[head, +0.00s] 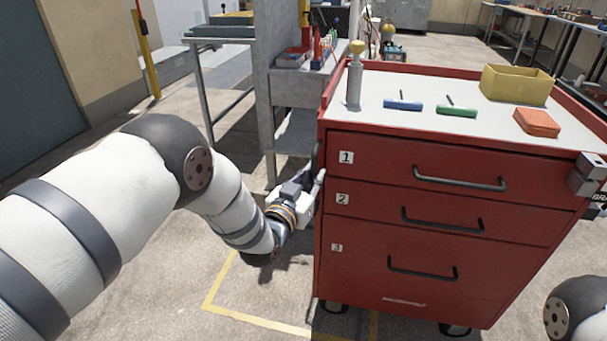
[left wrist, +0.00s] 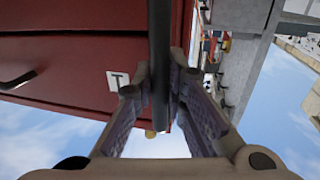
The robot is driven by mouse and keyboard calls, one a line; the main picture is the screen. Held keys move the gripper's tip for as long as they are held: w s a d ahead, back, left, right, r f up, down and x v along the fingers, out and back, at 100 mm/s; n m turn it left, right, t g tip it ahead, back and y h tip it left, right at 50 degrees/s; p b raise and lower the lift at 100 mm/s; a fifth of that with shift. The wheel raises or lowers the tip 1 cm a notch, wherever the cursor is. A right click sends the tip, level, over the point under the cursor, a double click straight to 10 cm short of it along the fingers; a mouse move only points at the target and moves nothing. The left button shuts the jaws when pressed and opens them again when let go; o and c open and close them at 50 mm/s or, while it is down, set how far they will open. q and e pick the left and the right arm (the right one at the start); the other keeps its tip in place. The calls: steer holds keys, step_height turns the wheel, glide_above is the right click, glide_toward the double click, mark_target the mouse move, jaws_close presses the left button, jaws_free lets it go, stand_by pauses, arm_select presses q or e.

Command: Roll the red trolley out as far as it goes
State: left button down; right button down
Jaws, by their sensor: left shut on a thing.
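The red trolley (head: 350,270) stands upright at the right in the head view, with three drawers marked 1, 2 and 3, all shut. A dark upright handle bar at its left side shows in the left wrist view (left wrist: 159,50). My left gripper (head: 314,182) is at the trolley's left front edge, shut on this bar; in the left wrist view the bar runs between its fingers (left wrist: 163,105). Dark castors (head: 455,329) show under the trolley.
On the trolley top stand a grey bottle with a yellow cap (head: 354,75), a yellow bin (head: 515,85), blue and green tools, and an orange box (head: 537,122). A grey shelf unit (head: 297,95) stands close behind left. Yellow floor lines (head: 222,280) run by the trolley. Floor at left front is clear.

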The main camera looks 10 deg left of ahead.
arm_select(q)
steer(key=shift+f, duration=0.15)
steer(key=shift+s+d, duration=0.1)
steer(key=shift+d, duration=0.1)
stand_by(0.3)
steer(key=c, duration=1.6)
jaws_free()
steer(key=shift+d, duration=0.1)
steer(key=v, duration=1.2)
